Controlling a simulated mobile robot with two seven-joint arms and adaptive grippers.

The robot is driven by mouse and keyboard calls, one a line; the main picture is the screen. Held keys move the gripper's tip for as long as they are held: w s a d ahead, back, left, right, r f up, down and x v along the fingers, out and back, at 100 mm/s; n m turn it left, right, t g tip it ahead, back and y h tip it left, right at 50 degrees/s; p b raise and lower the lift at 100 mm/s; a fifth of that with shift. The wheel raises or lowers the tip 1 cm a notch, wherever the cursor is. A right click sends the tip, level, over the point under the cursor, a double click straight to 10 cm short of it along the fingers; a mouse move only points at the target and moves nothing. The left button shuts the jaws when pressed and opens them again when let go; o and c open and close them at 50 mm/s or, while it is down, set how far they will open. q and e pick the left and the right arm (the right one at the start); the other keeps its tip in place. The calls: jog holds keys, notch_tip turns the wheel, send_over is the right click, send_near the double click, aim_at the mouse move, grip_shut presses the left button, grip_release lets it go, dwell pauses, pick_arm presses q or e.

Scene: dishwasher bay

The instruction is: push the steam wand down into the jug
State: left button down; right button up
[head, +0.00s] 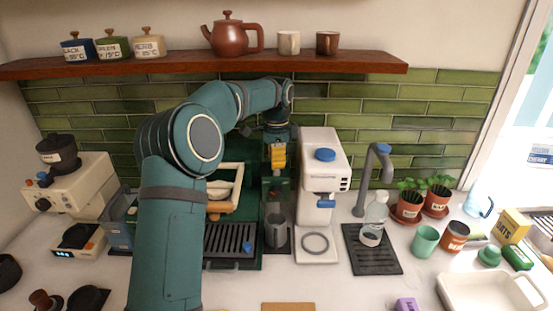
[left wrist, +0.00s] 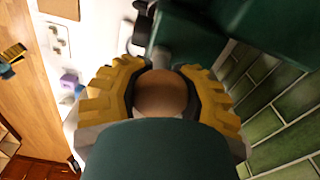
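My left gripper (head: 278,157), with yellow fingers, points down in front of the green-tiled wall, above the jug. In the left wrist view the fingers (left wrist: 160,88) close around a round tan wooden knob (left wrist: 160,95), touching it on both sides. A grey metal rod (left wrist: 160,58) shows just beyond the knob. The grey metal jug (head: 276,230) stands upright below the gripper, at the right side of the dark green coffee machine (head: 245,262). The steam wand is not clearly made out in the head view, so its depth in the jug cannot be told. My right gripper is not in view.
A white machine (head: 320,180) stands close to the right of the jug. A tap (head: 366,175) and a bottle (head: 376,212) are farther right. A wooden shelf (head: 200,65) runs above my arm. My left arm hides part of the coffee machine.

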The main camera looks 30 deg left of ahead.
pick_arm(q)
jog(key=shift+r, duration=0.2)
jog(key=shift+f+b, duration=0.35)
jog(key=shift+f, duration=1.2)
jog(key=shift+c, duration=2)
grip_release()
jog(key=shift+r, duration=0.1)
notch_tip(320, 180, up, 12)
jog(key=shift+f, duration=0.1)
